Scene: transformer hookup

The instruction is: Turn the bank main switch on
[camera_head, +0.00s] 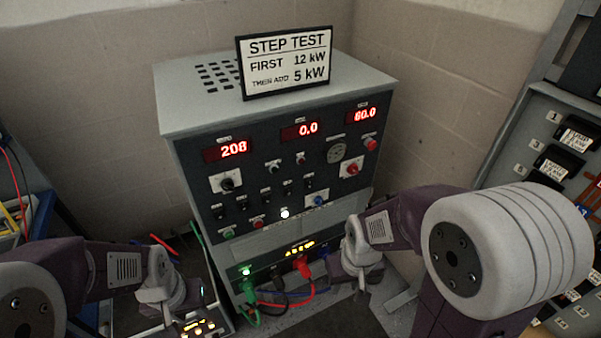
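The load bank (180,115) is a grey cabinet with a dark front panel in the middle of the head view. Its red displays read 208, 0.0 and 60.0. The panel carries several knobs, toggles and buttons, including a black knob on a white plate (227,184) and a red knob on a white plate (352,168). The labels are too small to read, so I cannot tell which is the main switch. My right gripper (345,278) is low at the cabinet's right front. My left gripper (180,305) is low at its left. Neither gripper's fingers show clearly.
A sign (285,62) on the cabinet reads STEP TEST, first 12 kW, then add 5 kW. Green, black, red and blue plugs with cables (275,305) are at the cabinet's bottom. A panel with breakers (540,150) stands at the right. My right arm fills the lower right.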

